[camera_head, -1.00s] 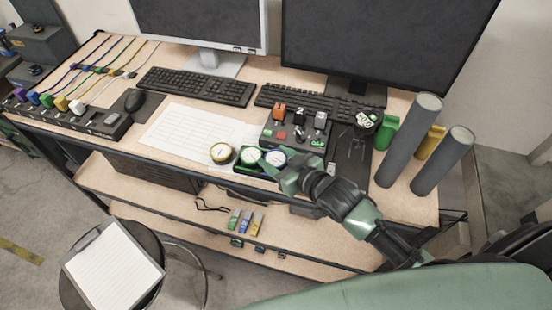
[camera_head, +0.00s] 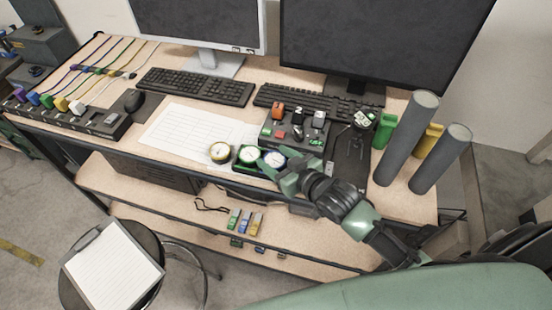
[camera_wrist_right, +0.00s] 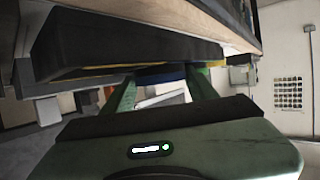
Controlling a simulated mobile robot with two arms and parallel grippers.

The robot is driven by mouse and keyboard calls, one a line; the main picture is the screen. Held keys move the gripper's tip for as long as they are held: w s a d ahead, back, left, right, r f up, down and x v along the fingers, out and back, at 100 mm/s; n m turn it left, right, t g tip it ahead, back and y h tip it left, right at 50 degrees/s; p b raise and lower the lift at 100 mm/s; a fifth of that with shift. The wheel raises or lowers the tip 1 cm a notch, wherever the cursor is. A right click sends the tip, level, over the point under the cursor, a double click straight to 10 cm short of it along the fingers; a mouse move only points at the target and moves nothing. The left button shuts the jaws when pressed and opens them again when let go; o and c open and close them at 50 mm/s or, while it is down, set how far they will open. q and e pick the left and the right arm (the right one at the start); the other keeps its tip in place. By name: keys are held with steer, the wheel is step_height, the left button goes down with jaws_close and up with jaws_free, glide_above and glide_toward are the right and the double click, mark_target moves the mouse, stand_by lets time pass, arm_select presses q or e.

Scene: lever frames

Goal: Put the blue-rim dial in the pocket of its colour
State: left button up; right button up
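The blue-rim dial (camera_head: 273,158) has a white face and is at the desk's front edge, right of the green-rim dial (camera_head: 248,154) and the yellow-rim dial (camera_head: 220,152). My right gripper (camera_head: 284,167) is at its right side. In the right wrist view a blue band (camera_wrist_right: 160,73) spans the gap between my fingertips, so the fingers appear closed on the dial. Its lower side and contact with the support are hidden. I cannot clearly make out a blue pocket. My left gripper is out of view.
A dark control box (camera_head: 293,132) with coloured switches stands behind the dials. Grey cylinders (camera_head: 408,138), a green holder (camera_head: 384,130) and a yellow holder (camera_head: 429,140) are at the right. White paper (camera_head: 190,130) lies left. A lower shelf (camera_head: 150,205) runs beneath the desk.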

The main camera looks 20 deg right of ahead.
steer(key=shift+s+a+f, duration=0.1)
steer(key=shift+s+f, duration=0.25)
steer(key=shift+f, duration=0.25)
steer(key=shift+s+g, duration=0.25)
steer(key=shift+g, duration=0.05)
steer(key=r+b+v, duration=0.1)
steer(key=v, duration=1)
steer(key=shift+w, duration=0.1)
